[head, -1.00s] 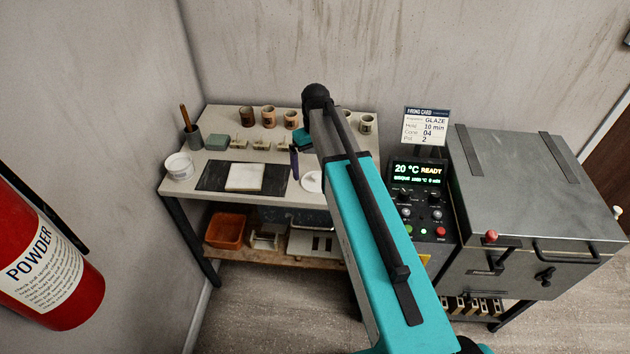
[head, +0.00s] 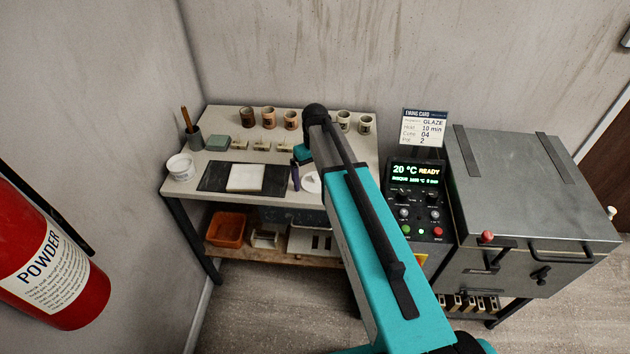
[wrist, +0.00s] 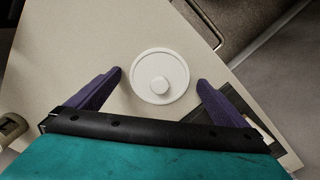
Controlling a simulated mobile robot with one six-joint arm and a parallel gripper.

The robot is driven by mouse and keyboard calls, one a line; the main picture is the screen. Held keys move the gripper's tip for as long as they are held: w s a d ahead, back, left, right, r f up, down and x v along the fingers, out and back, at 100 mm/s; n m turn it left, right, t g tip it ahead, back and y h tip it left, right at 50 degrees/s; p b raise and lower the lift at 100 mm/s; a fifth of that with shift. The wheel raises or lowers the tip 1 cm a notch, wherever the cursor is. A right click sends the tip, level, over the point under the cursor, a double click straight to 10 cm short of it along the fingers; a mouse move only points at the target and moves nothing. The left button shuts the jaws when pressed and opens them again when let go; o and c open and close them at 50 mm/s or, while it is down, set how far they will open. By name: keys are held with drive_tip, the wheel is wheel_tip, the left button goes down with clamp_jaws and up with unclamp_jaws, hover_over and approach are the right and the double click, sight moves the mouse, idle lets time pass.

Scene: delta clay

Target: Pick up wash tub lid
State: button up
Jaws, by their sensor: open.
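The wash tub lid is a white round disc with a raised rim and a central knob. In the wrist view the lid (wrist: 146,88) lies flat on the pale table, between and slightly beyond my fingertips. In the head view the lid (head: 311,183) shows at the table's front right, partly hidden by my arm. My gripper (wrist: 160,77) is open and empty, with one purple finger on each side of the lid and visible gaps to both. In the head view one purple finger (head: 295,175) shows just left of the lid. Its height above the table is hard to tell.
A dark mat (head: 211,177) with a white slab (head: 246,178) lies left of the lid. A white tub (head: 181,168) stands at the table's left. Several cups line the back. A kiln (head: 520,190) and its control panel (head: 418,200) stand to the right.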

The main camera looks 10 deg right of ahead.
sight(315, 176)
idle(0.4)
drive_tip(key=c, duration=1.1)
drive_tip(key=shift+d+r, duration=0.1)
drive_tip(key=shift+r, duration=0.1)
drive_tip(key=shift+c, duration=0.2)
drive_tip(key=shift+r+b, duration=0.95)
drive_tip(key=shift+r, duration=0.6)
drive_tip(key=s+a+r+b, duration=0.1)
drive_tip(key=s+a+b, duration=0.1)
drive_tip(key=s+b, duration=0.8)
drive_tip(key=s, duration=0.5)
drive_tip(key=shift+s+a, duration=0.2)
drive_tip(key=shift+a, duration=0.1)
drive_tip(key=shift+s+r+b, duration=0.2)
drive_tip(key=shift+r+b, duration=0.05)
drive_tip(key=shift+b, duration=0.15)
